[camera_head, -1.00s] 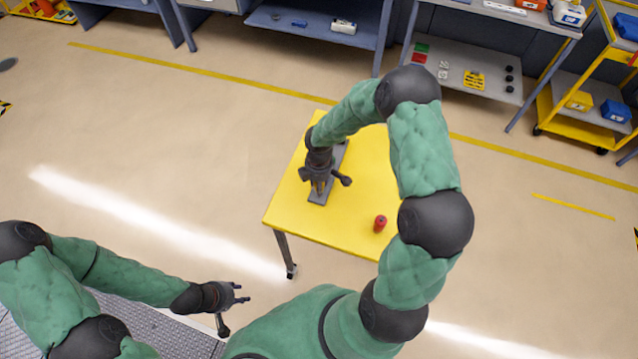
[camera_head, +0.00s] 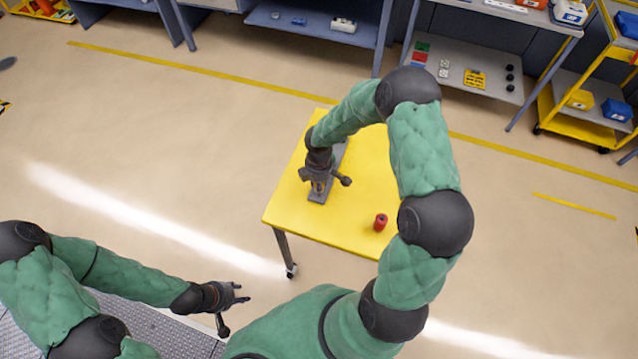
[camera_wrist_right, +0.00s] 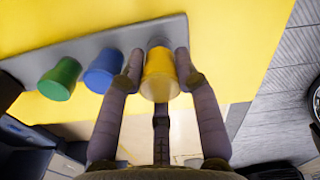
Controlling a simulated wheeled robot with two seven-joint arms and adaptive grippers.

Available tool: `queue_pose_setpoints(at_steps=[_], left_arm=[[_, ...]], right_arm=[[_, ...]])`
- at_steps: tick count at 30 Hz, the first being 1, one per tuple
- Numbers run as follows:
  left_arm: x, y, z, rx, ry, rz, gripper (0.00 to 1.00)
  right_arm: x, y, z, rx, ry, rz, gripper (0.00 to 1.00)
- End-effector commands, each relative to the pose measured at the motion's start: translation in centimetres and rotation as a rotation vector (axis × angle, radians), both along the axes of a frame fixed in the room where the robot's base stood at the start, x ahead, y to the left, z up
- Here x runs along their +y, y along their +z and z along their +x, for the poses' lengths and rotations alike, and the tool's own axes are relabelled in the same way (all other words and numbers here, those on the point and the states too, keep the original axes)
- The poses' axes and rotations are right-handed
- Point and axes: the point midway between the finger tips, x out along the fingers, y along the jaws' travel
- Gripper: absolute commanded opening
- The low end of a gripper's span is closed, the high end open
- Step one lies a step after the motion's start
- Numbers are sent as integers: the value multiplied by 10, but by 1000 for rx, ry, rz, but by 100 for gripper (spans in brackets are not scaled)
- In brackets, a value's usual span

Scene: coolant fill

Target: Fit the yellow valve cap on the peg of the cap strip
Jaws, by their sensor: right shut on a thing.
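The yellow valve cap (camera_wrist_right: 160,78) is between the two fingers of my right gripper (camera_wrist_right: 158,66), which is shut on it. It is over the right end of the grey cap strip (camera_wrist_right: 85,46) in the wrist view. The peg is hidden, so I cannot tell whether the cap is seated. A green cap (camera_wrist_right: 60,78) and a blue cap (camera_wrist_right: 104,70) stand on the strip to its left. In the head view my right gripper (camera_head: 320,182) is at the near end of the strip (camera_head: 341,160). My left gripper (camera_head: 232,305) is open and empty, away from the table.
The strip lies on a yellow table (camera_head: 290,205). A red cylinder (camera_head: 380,222) stands near the table's front right. My right arm covers much of the table's right side. Shelves (camera_head: 480,75) and a yellow cart (camera_head: 560,115) stand at the back.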

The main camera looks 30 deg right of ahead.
Motion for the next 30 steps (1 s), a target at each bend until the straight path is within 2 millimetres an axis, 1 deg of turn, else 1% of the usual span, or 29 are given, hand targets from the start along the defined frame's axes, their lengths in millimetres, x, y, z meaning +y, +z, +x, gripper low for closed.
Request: queue_pose_setpoints(at_steps=[26,27,30], left_arm=[[0,-16,0,0,0,0,40],[0,-16,0,0,0,0,40],[0,-15,0,0,0,0,40]], right_arm=[[0,-20,0,0,0,0,20],[0,-20,0,0,0,0,35],[0,-19,0,0,0,0,60]])
